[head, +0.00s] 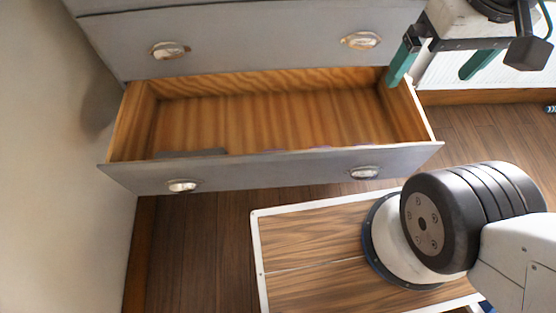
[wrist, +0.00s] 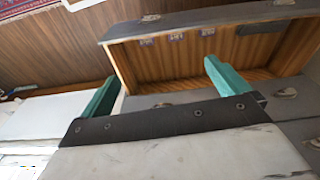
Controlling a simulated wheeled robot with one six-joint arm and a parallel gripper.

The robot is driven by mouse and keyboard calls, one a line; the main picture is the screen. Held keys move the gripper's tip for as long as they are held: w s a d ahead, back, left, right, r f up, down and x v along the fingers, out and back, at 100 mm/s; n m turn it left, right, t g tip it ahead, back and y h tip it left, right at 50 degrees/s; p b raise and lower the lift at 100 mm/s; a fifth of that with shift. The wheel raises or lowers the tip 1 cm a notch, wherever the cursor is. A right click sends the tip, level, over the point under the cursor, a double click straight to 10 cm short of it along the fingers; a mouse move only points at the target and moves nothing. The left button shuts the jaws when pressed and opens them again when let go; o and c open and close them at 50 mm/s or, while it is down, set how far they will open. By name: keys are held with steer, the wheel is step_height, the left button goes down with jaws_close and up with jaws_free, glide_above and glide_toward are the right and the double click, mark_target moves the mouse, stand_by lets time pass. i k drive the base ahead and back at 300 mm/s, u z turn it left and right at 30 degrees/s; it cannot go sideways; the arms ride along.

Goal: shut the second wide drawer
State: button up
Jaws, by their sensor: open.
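A wide wooden drawer (head: 270,172) is pulled well out of the grey chest in the head view. My gripper (head: 430,79) is open and empty by the drawer's back right corner. One teal finger overlaps the inside of that corner in the picture, and the other is outside to the right.
The grey drawer front above (head: 265,45) is shut. A plain wall (head: 50,150) stands close on the left. A white wall with a wooden skirting board (head: 480,97) is behind on the right. A patterned rug (wrist: 15,7) shows in the wrist view.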

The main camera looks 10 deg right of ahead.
mark_target(247, 114)
steer(key=u, duration=1.55)
steer(key=k, duration=1)
steer(key=z, duration=1.3)
steer(key=i, duration=0.5)
